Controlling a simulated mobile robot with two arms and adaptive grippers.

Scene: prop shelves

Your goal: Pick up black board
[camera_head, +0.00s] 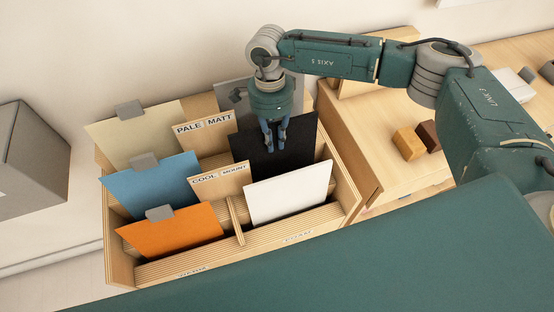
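The black board (290,160) stands tilted in the back right compartment of a wooden divided rack (349,193), behind a white board (290,194). My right gripper (275,146) points down over the upper part of the black board. Its two blue fingers are apart, with the board's dark face showing behind and between them. I cannot tell whether the fingers touch the board. My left gripper is not in view.
The rack also holds cream (138,135), blue (150,184) and orange (172,238) boards with grey clips, a grey board (230,95) behind, and label cards (203,127). Small blocks (408,144) lie on the wooden surface at right. A grey box (32,160) stands at left.

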